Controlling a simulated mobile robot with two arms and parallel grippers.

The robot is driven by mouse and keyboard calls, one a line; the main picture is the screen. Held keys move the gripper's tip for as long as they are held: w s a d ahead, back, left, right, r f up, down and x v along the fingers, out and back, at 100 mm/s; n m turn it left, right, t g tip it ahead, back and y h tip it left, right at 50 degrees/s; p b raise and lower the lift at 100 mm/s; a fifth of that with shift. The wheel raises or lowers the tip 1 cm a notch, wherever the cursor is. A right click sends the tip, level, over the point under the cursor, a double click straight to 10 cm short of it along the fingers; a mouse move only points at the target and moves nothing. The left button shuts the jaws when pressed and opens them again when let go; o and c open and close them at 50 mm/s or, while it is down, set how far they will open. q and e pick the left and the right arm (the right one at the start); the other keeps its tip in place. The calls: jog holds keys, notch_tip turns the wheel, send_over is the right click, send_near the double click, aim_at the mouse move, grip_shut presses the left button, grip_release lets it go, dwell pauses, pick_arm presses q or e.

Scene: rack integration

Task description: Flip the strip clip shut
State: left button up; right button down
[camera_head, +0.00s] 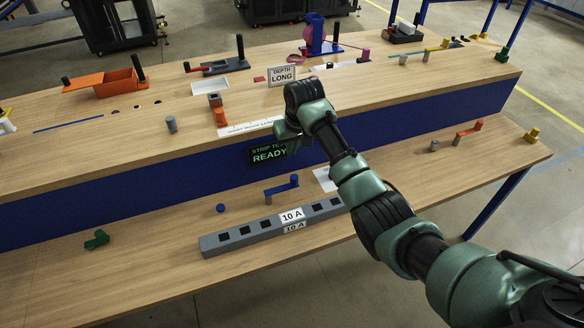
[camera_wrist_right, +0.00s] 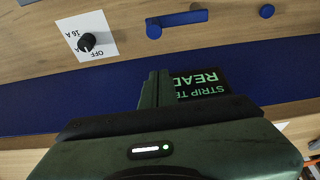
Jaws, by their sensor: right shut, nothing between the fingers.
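A grey strip (camera_head: 265,232) with several dark square sockets and 10 A labels lies on the lower shelf. A blue swing lever (camera_head: 282,188), which may be the strip clip, lies level just behind it, with a small blue knob (camera_head: 220,208) to its left. The wrist view shows the lever (camera_wrist_right: 178,22) and knob (camera_wrist_right: 266,11) near the top edge. My right gripper (camera_head: 290,143) is shut and empty, above the shelf and near the READY display (camera_head: 268,153). Its fingers (camera_wrist_right: 153,88) touch neither lever nor strip. My left gripper is not in view.
A white plate (camera_wrist_right: 83,35) with a black OFF / 16 A dial is beside the lever. A green piece (camera_head: 97,239) sits left on the shelf.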

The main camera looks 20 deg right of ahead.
jog(key=shift+w+r, duration=0.4)
jog(key=shift+r, duration=0.1)
jog(key=p, duration=0.3)
send_over(282, 190)
jog(key=w+d, duration=0.3)
jog(key=d, duration=0.1)
notch_tip(282, 190, down, 9)
jog(key=shift+d+f, duration=0.15)
jog(key=shift+f, duration=0.05)
jog(key=shift+s, duration=0.1)
